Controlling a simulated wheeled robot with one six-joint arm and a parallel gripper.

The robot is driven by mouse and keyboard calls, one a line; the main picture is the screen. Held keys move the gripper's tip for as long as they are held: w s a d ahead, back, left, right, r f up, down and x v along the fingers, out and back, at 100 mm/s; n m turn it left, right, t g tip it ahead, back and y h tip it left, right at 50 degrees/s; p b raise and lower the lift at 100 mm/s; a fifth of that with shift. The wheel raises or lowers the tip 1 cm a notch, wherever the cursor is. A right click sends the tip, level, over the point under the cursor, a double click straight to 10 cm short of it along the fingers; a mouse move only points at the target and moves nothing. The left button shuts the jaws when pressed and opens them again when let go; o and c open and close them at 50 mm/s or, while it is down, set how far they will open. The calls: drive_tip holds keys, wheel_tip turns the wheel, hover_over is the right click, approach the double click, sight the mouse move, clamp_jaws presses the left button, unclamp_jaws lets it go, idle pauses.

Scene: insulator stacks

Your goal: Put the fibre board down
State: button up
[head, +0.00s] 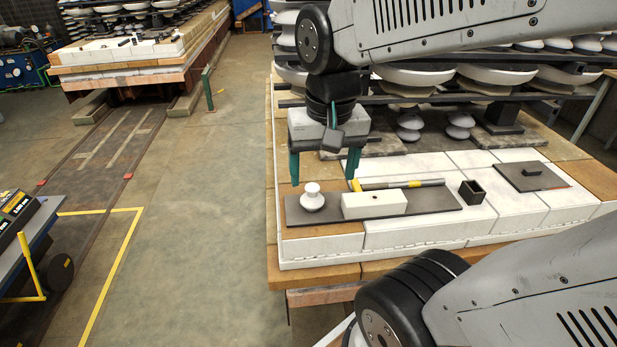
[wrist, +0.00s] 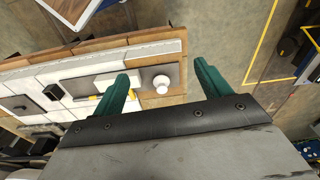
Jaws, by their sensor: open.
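A white rectangular block (head: 374,205) with a small dark spot on top lies on a long dark grey plate (head: 445,200); I cannot tell for sure whether this block is the fibre board. In the wrist view the block (wrist: 104,83) is partly hidden by a finger. A white knobbed insulator piece (head: 312,198) stands on the plate's left end, and it also shows between the fingers in the wrist view (wrist: 161,85). My gripper (head: 324,168) is open and empty, its green fingers pointing down above and behind that piece. In the wrist view the gripper (wrist: 160,73) has a wide gap.
A grey-and-yellow bar (head: 400,184) lies behind the block. An open black box (head: 472,191) and a dark flat plate with a knob (head: 520,179) are to the right. Stacked insulator discs (head: 410,75) stand behind. Open floor (head: 190,190) lies to the left.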

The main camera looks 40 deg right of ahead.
drive_tip(key=s+a+r+n, duration=0.1)
drive_tip(key=s+a+n, duration=0.3)
drive_tip(key=s+n, duration=0.1)
drive_tip(key=shift+s, duration=0.25)
idle(1.0)
